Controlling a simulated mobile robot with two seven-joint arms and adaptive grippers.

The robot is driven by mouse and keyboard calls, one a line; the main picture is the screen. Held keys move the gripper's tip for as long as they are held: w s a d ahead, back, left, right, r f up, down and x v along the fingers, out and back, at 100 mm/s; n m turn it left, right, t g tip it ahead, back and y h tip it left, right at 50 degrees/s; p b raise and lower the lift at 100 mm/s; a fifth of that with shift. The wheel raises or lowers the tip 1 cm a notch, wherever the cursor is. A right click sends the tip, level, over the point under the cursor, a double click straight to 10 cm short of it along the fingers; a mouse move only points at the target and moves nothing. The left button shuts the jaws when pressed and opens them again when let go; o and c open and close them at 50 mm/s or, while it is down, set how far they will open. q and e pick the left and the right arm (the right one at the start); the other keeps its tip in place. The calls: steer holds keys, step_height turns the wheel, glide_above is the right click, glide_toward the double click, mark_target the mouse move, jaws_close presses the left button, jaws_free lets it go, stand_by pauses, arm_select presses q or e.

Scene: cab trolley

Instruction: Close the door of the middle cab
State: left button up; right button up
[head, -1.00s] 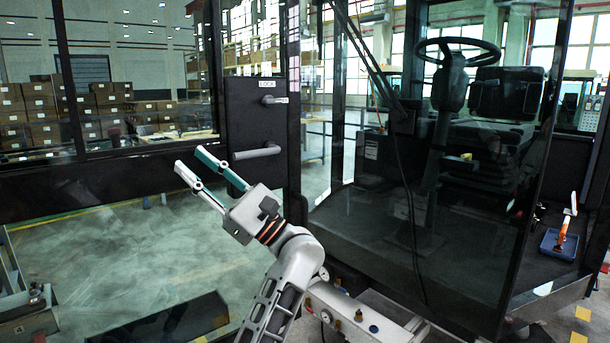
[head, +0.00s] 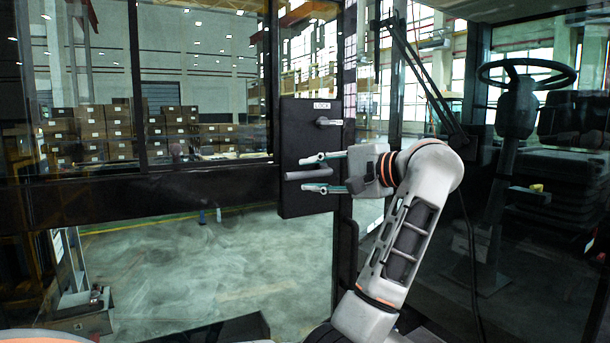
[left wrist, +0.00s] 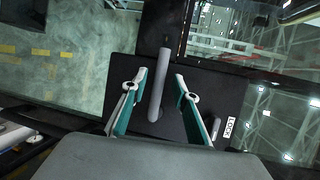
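The glazed cab door (head: 225,178) with its dark frame stands at the left. Its black lock panel (head: 295,125) carries a small lock lever (head: 328,122) and a grey bar handle (head: 300,175) below it. My left gripper (head: 307,174) is open and level, pointing left, with one finger above the handle and one below. In the left wrist view the handle (left wrist: 160,75) lies between the two spread fingers (left wrist: 158,92), with a gap on both sides. My right gripper is not in view.
The cab interior at the right has a steering wheel (head: 527,74) and a dark seat (head: 572,135) behind glass. A dark diagonal bar (head: 425,80) and a hanging cable run beside my forearm. Stacked boxes (head: 100,130) are far beyond the door. Open floor shows through the glass.

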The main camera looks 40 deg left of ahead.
mark_target(308, 174)
arm_select(q)
steer(key=shift+a+f, duration=0.15)
steer(key=shift+a, duration=0.65)
steer(key=shift+a+f, duration=0.1)
steer(key=shift+a, duration=0.7)
